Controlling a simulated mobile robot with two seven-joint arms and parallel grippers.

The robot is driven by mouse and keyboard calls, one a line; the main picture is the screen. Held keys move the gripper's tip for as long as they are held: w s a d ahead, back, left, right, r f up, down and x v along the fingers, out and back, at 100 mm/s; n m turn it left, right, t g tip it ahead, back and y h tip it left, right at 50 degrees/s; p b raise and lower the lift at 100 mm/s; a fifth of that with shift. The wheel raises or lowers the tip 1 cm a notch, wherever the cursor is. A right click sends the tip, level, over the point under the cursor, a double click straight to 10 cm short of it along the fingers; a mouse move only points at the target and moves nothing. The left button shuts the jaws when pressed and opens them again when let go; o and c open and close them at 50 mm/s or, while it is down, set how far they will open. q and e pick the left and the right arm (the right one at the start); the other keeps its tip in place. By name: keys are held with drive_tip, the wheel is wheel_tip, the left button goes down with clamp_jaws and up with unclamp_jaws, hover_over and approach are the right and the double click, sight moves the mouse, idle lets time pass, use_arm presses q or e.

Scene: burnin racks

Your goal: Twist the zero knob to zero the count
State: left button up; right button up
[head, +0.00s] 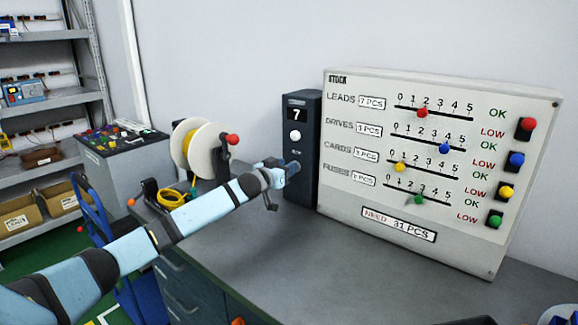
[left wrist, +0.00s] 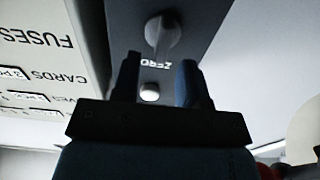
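A narrow dark counter box (head: 301,194) stands on the bench against the left side of the stock panel. Its display (head: 297,114) reads 7, with a white round button (head: 295,136) below it. In the left wrist view, turned upside down, the grey zero knob (left wrist: 162,34) shows beside its ZERO label (left wrist: 156,64) and the white button (left wrist: 150,92). My left gripper (head: 290,170) is at the lower front of the box and hides the knob in the head view. Its fingers (left wrist: 160,62) are apart, with the knob just past their tips. I cannot tell if they touch it.
The stock panel (head: 385,215) with sliders and coloured buttons stands right of the box. A white cable reel (head: 197,147) and a yellow coil (head: 172,198) lie behind my left arm. Bare bench top (head: 300,260) is in front. Shelves (head: 40,90) stand far left.

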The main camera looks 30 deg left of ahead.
use_arm(q)
drive_tip(key=shift+w+d, duration=0.1)
drive_tip(key=shift+w, duration=0.75)
clamp_jaws()
